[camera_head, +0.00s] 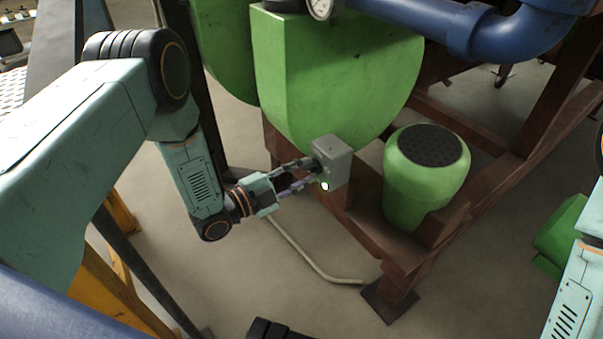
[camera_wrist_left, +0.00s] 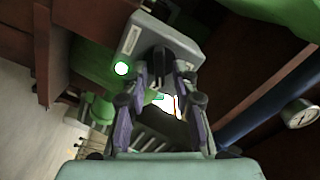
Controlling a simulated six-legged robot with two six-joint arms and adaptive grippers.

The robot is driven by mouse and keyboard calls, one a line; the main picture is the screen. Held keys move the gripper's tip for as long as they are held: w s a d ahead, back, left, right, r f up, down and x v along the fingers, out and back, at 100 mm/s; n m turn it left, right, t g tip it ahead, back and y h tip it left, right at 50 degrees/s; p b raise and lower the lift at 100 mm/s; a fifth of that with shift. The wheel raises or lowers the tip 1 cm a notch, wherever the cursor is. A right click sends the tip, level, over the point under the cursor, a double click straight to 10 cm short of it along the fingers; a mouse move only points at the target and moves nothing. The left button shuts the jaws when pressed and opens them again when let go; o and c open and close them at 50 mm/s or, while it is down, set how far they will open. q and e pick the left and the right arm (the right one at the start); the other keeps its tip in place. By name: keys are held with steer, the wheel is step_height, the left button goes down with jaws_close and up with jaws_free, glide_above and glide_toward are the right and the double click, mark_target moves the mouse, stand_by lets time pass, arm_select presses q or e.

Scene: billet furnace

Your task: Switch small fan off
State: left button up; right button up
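My right gripper is out of view.
A green cylinder with a dark perforated top (camera_head: 432,146) stands right of the box. A large green housing (camera_head: 330,75) is behind, below a blue pipe (camera_head: 430,18). Brown beams (camera_head: 500,180) surround these. A pale conduit (camera_head: 318,265) runs low near the floor.

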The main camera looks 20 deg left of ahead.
arm_select(q)
jaws_close()
steer(key=shift+n, duration=0.3)
steer(key=n+p, duration=0.1)
steer(key=n, duration=0.1)
steer(key=shift+a+r+n, duration=0.1)
steer(key=shift+n, duration=0.2)
steer(key=n+p, duration=0.1)
steer(key=n, duration=0.1)
steer(key=shift+n, duration=0.4)
steer(key=n, duration=0.2)
steer(key=shift+n, duration=0.3)
steer(key=shift+a+n+p, duration=0.1)
steer(key=shift+n+p, duration=0.3)
steer(key=shift+n, duration=1.2)
